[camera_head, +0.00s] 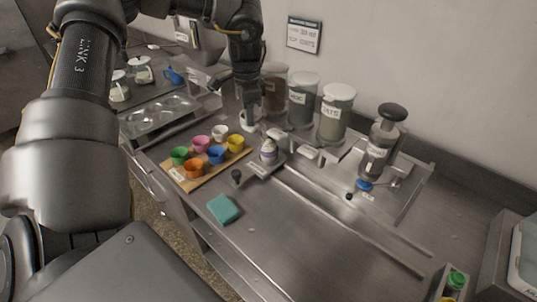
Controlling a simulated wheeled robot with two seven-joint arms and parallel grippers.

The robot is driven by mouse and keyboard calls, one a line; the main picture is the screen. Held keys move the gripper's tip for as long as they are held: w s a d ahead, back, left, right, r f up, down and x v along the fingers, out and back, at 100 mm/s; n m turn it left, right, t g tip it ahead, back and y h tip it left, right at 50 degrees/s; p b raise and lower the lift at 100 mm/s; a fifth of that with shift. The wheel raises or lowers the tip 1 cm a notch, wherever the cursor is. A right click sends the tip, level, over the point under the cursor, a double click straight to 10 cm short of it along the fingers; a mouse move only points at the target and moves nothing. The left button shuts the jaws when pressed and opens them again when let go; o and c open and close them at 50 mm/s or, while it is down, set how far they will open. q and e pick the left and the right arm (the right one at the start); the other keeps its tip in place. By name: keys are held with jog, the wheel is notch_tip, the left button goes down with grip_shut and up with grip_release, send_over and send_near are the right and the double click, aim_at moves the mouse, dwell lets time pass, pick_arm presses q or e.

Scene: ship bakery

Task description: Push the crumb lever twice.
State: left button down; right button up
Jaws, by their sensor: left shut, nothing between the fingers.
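Three lidded canisters stand in a row against the wall: a brown one (274,88), a dark one labelled CHOC (301,103) and a greenish one labelled OATS (335,115). I cannot read a crumb label; the brown canister is partly behind my arm. Pale lever-like tabs show at the front of the row, one in the middle (277,134) and one at the right (308,153). My left gripper (249,119) points down at the left end of the row, close to a whitish piece there; contact is unclear. It is shut and empty. My right gripper is out of view.
A wooden board (212,174) with several coloured cups lies in front. A teal sponge (223,209) lies nearer. A pump dispenser (381,147) stands at right. The front centre of the steel counter (300,245) is clear.

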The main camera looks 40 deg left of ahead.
pick_arm(q)
jog(key=shift+r, duration=0.1)
jog(key=shift+r+p, duration=0.6)
jog(key=shift+r, duration=1.2)
jog(key=shift+f, duration=0.2)
jog(key=shift+f+b, duration=1.7)
jog(key=shift+b, duration=0.35)
jog(key=shift+r, duration=0.1)
jog(key=shift+r+p, duration=0.85)
jog(key=shift+r, duration=0.95)
